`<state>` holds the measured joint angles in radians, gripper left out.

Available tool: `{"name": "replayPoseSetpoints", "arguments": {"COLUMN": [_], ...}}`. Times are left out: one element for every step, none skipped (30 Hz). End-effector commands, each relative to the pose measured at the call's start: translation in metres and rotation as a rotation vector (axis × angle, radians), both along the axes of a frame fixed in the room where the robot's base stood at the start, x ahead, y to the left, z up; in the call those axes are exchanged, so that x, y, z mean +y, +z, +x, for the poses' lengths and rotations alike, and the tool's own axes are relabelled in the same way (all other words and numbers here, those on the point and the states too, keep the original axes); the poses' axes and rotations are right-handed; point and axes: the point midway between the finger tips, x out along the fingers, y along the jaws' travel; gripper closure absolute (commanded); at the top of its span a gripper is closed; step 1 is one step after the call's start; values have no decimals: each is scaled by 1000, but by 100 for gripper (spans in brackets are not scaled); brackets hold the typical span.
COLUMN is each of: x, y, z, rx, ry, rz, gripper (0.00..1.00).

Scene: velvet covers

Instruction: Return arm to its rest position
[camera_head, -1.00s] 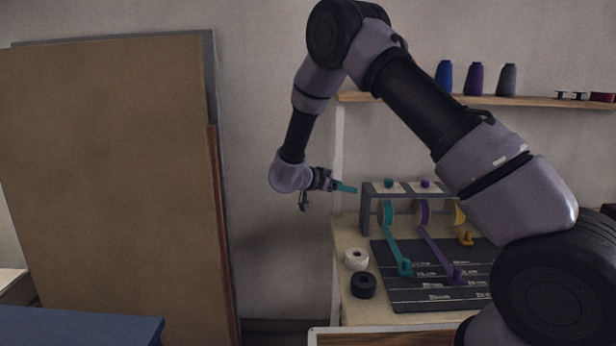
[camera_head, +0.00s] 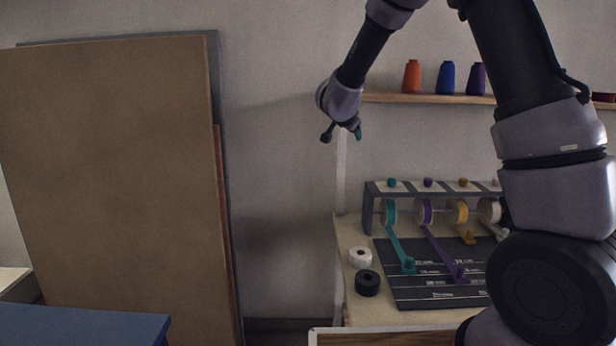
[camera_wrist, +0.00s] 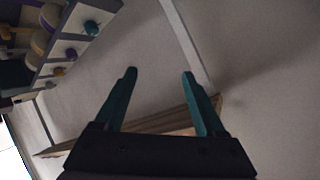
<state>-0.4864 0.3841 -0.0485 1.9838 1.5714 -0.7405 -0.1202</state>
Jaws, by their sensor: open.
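My gripper (camera_head: 342,132) hangs in the air at upper middle of the head view, left of the shelf end and well above the workbench. In the wrist view my gripper (camera_wrist: 160,75) shows two teal fingers spread apart with nothing between them. My arm rises at the right of the head view and bends out of the top of the picture.
A ribbon rack (camera_head: 408,188) with teal, purple and yellow ribbons stands on the workbench (camera_head: 350,228) behind a dark mat (camera_head: 415,300). A white roll (camera_head: 360,257) and a black roll (camera_head: 367,284) lie beside it. A wall shelf (camera_head: 420,98) holds thread cones. Tall boards (camera_head: 110,180) lean at left.

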Motion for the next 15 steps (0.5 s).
{"name": "replayPoseSetpoints", "arguments": {"x": [-8, -9, -11, -13, -15, -18, -20, -22, -25, -28, -31, -35, -39, -42, -48], "y": [30, 44, 60, 72, 84, 98, 108, 117, 127, 134, 140, 145, 149, 151, 153], "z": [-6, -11, -19, -26, -34, -47, -57, -68, -85, -98, -111, -131, -146, -161, -183], "rx": [-25, -34, -40, -44, -47, -45, -43, -39, -29, -21, -10, 9, 24, 41, 68], "ry": [49, 85, 133, 168, 204, 249, 283, 315, 359, 388, 417, 452, 476, 499, 525], "rz": [50, 74, 103, 121, 138, 159, 169, 179, 188, 193, 195, 196, 194, 191, 184], "gripper": [28, 28, 28, 28, 28, 28, 28, 28, 28, 28, 28, 28, 28, 28, 28]}}
